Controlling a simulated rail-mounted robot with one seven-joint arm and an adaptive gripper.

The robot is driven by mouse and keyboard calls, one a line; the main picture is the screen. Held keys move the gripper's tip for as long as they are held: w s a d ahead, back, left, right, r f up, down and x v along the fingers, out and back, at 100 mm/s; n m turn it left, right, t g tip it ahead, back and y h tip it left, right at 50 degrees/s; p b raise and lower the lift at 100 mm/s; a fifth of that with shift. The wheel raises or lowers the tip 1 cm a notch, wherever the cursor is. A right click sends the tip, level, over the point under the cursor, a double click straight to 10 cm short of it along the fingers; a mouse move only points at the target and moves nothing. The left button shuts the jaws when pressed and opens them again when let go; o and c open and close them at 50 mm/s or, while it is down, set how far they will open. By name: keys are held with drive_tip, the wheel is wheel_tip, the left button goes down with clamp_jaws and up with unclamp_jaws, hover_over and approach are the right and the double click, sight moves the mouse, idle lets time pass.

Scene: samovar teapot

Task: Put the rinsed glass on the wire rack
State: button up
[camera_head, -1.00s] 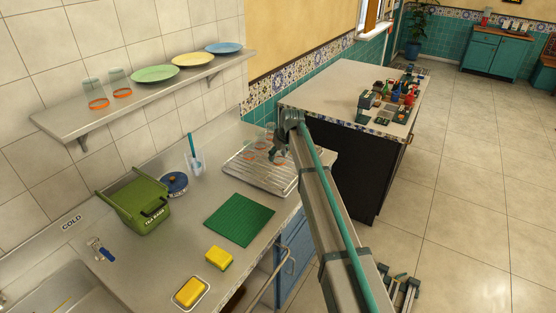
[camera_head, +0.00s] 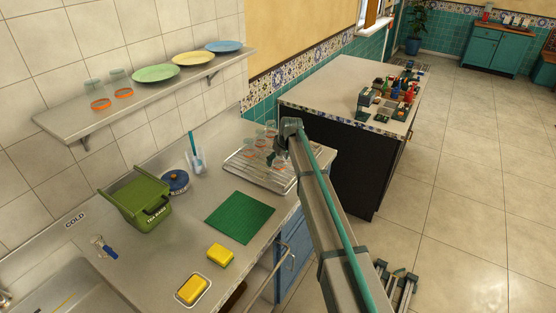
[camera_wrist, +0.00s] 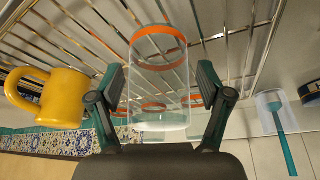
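The wire rack (camera_head: 262,176) lies over a tray at the far end of the counter. Several clear glasses with orange bands stand on it, one of them a glass (camera_head: 248,149) at its left. My gripper (camera_head: 277,155) is over the rack's far part. In the wrist view, a clear glass (camera_wrist: 158,85) with an orange rim is between my fingers (camera_wrist: 160,88); its rim end is at the rack's wires (camera_wrist: 225,45). A narrow gap shows between the glass and each finger. Another orange ring shows through it. In the head view my arm partly hides this spot.
A yellow mug (camera_wrist: 50,95) is close beside my gripper in the wrist view. A cup with a teal brush (camera_head: 196,163), a blue round tin (camera_head: 175,181), a green caddy (camera_head: 137,200) and a green mat (camera_head: 240,216) are on the counter. A shelf (camera_head: 150,93) hangs above.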

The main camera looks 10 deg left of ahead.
drive_tip(key=b+v, duration=0.4)
drive_tip(key=v, duration=0.8)
drive_tip(key=shift+r, duration=0.2)
